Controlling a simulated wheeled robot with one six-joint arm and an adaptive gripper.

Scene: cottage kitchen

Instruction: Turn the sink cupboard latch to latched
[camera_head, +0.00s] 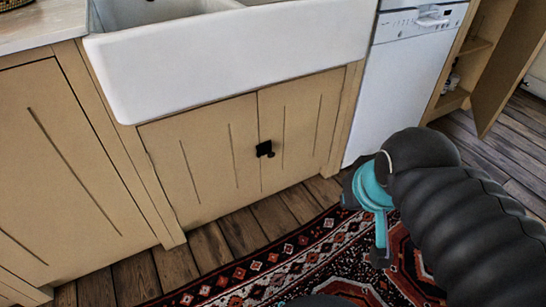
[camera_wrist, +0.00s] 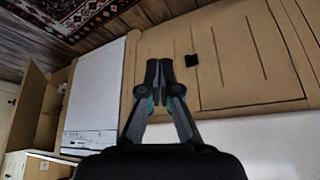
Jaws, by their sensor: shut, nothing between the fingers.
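The sink cupboard latch (camera_head: 265,149) is a small black piece at the meeting edge of the two tan cupboard doors (camera_head: 215,160), below the white sink. Its turned position is too small to tell. In the wrist view, which is upside down, the latch (camera_wrist: 191,60) shows as a dark square just right of my fingertips. My gripper (camera_wrist: 159,70) is shut and empty, and looks apart from the latch. In the head view my arm is at the right, and its end is mostly hidden behind the teal wrist.
The white sink (camera_head: 235,60) juts out above the cupboard doors. A white dishwasher (camera_head: 405,75) stands to their right. Beyond it a tall cupboard door (camera_head: 508,65) hangs open. A patterned red rug (camera_head: 270,270) lies on the wooden floor in front.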

